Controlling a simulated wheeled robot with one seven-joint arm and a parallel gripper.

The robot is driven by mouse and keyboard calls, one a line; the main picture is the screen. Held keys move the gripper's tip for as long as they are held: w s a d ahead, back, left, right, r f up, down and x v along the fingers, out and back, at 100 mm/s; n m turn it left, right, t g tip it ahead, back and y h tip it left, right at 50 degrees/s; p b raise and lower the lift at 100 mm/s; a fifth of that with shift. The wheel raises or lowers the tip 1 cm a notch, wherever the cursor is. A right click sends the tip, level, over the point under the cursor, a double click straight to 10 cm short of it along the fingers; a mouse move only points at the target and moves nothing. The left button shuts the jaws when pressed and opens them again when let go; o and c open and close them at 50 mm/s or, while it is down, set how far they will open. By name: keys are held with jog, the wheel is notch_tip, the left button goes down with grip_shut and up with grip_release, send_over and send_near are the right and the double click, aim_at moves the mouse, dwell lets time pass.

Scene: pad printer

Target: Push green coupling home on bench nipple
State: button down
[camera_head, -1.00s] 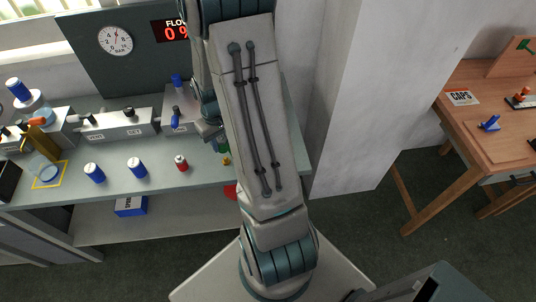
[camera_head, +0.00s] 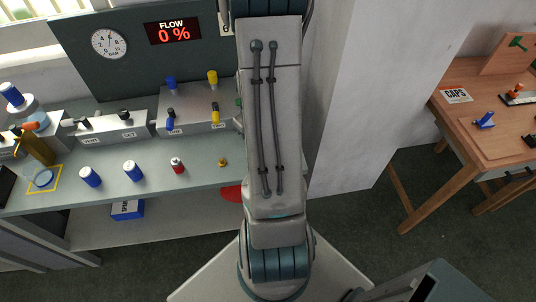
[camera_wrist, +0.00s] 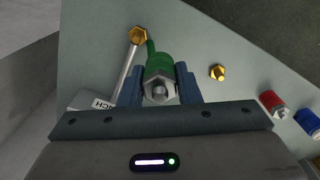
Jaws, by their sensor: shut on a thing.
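In the wrist view my gripper (camera_wrist: 159,84) is shut on the green coupling (camera_wrist: 159,64), which sits between its two blue fingers. The coupling has a grey hexagonal end facing the camera, and a thin green part runs from its far side. Just left of that thin part is a brass hexagonal fitting (camera_wrist: 138,36) at the end of a silver rod. A partly hidden label (camera_wrist: 103,103) reading "NCH" lies near the rod's other end. I cannot tell which part is the bench nipple, or whether the coupling touches it. My arm hides the gripper in the head view.
A small brass piece (camera_head: 222,162) stands on the bench, also right of my gripper in the wrist view (camera_wrist: 217,72). Red (camera_head: 178,166) and blue (camera_head: 133,171) capped cylinders stand further left. The flow display (camera_head: 173,32) reads 0 %. A wooden table (camera_head: 470,120) is at right.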

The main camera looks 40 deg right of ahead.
jog(key=s+d, duration=0.2)
jog(key=d, duration=0.1)
jog(key=shift+s+d, duration=0.1)
jog(key=shift+d, duration=0.1)
jog(key=shift+a+f+b, duration=0.15)
jog(key=shift+f+b, duration=0.2)
jog(key=shift+f+b, duration=1.45)
jog(key=shift+f, duration=0.15)
dwell(0.5)
jog(key=shift+f+b, duration=0.8)
jog(key=shift+b, duration=0.05)
jog(key=shift+f+b, duration=0.45)
jog(key=c, duration=1)
grip_release()
jog(key=shift+o, duration=0.2)
